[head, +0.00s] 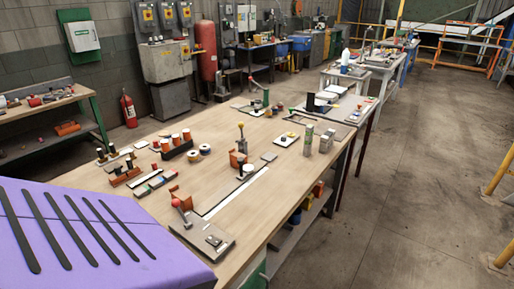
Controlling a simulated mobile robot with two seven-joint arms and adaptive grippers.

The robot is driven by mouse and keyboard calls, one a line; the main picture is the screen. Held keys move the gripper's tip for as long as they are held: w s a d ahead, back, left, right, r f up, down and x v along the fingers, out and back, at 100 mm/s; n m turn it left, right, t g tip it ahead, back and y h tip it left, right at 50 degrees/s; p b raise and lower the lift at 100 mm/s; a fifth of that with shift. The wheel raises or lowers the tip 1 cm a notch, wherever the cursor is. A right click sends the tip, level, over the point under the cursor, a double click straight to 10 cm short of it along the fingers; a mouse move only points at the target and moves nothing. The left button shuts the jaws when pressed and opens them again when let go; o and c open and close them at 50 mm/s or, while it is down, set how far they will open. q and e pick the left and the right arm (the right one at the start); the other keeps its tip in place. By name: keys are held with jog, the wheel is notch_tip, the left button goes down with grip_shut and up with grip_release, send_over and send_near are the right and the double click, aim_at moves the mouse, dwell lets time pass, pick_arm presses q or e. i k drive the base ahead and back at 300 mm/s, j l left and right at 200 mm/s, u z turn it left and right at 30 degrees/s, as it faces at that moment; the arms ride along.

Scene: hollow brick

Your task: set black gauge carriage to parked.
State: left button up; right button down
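I cannot pick out the black gauge carriage with certainty. A long white strip with a dark edge (238,193) lies along the middle of the wooden bench (290,195). At its far end stand an orange-brown bracket (238,160) and an upright stem with a yellow knob (241,127). Any carriage marking or parked position is too small to read. Neither of my grippers is in view.
Spools and small trays (176,148) stand on the bench's left side. Two greenish-grey upright blocks (308,139) stand near the right edge. A green-posted fixture (265,98) is at the back. The bench's right front is clear, with open floor (420,190) to the right.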

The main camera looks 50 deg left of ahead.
aim_at(245, 170)
jog(key=i+l+u, duration=0.1)
jog(key=i+u, duration=0.35)
jog(key=i+l+u, duration=0.2)
jog(key=u, duration=0.2)
jog(key=i+l+u, duration=0.25)
jog(key=u, duration=0.2)
jog(key=i+l+u, duration=0.2)
jog(key=l+u, duration=0.2)
jog(key=i+l+u, duration=0.15)
jog(key=l+u, duration=0.3)
